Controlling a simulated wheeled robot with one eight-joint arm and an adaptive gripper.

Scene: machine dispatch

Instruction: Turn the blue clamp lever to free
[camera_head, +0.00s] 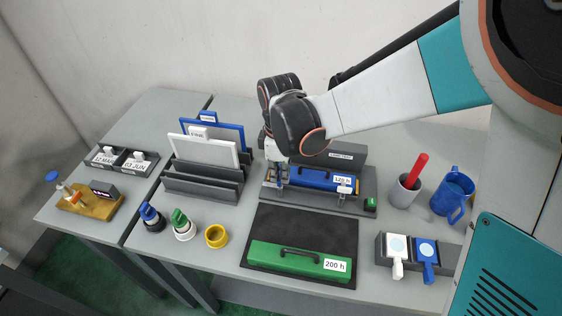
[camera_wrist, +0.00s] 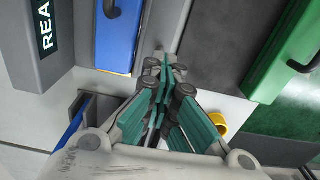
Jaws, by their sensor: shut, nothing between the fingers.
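A dark fixture (camera_head: 368,203) on the bench holds a blue block (camera_head: 322,178) labelled 120 h; the block (camera_wrist: 118,40) also shows at the top of the wrist view. My gripper (camera_head: 279,180) is at the fixture's left end, beside the block. In the wrist view my gripper (camera_wrist: 164,66) has its fingers together with nothing between them, near the block's end. I cannot make out a separate blue clamp lever; my gripper and arm hide part of that end. Whether the fingers touch the fixture is unclear.
A green block (camera_head: 298,263) labelled 200 h lies on a dark mat (camera_head: 305,225) in front. A rack (camera_head: 203,185) with panels stands left, a yellow ring (camera_head: 216,236) front left. A grey cup (camera_head: 403,191), blue mug (camera_head: 452,192) and blue paddle (camera_head: 428,262) are right.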

